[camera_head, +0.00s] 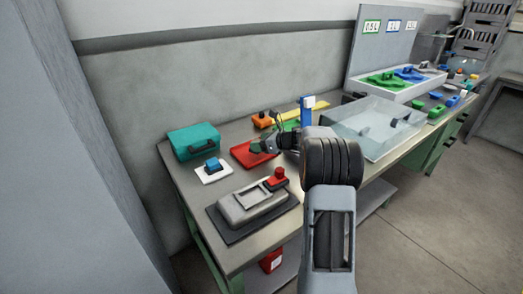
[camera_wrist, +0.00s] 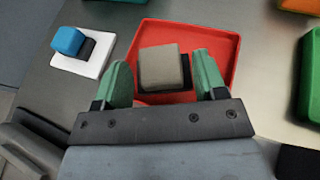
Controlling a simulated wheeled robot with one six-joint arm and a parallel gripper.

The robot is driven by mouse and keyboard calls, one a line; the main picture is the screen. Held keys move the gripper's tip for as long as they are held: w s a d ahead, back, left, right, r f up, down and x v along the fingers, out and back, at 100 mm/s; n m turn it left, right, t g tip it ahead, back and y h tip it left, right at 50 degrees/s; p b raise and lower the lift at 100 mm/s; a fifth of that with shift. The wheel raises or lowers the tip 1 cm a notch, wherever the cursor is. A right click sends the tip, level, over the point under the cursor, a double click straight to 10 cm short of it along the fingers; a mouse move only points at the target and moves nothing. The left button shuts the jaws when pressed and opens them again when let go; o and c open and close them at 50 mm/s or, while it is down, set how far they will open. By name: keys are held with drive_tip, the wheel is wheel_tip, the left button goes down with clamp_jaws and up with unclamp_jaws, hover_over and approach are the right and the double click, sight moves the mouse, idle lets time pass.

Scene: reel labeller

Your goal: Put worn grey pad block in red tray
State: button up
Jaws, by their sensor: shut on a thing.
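The grey pad block (camera_wrist: 163,66), with a dark lower part, is between the two green-tipped fingers of my gripper (camera_wrist: 162,76) in the wrist view. My gripper is shut on it. The block is over the inside of the red tray (camera_wrist: 226,48); I cannot tell whether it touches the tray floor. In the head view my gripper (camera_head: 264,147) is over the right side of the red tray (camera_head: 240,153), and the block cannot be made out there.
A white pad (camera_head: 214,175) with a blue block, a teal case (camera_head: 192,141) and a grey device with a red knob (camera_head: 252,203) stand around the tray. A blue upright post (camera_head: 306,110) and a clear bin (camera_head: 372,128) are to the right.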

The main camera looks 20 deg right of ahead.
drive_tip(key=shift+w+d+f, duration=0.1)
drive_tip(key=shift+f, duration=0.85)
drive_tip(key=shift+w+d+f, duration=0.1)
drive_tip(key=shift+f, duration=0.8)
drive_tip(key=shift+f+b, duration=0.2)
drive_tip(key=shift+b, duration=0.15)
drive_tip(key=o, duration=1)
drive_tip(key=shift+c, duration=0.2)
drive_tip(key=shift+r, duration=0.1)
drive_tip(key=shift+r, duration=0.2)
drive_tip(key=v, duration=1.2)
drive_tip(key=shift+f+p, duration=0.15)
drive_tip(key=shift+p, duration=0.15)
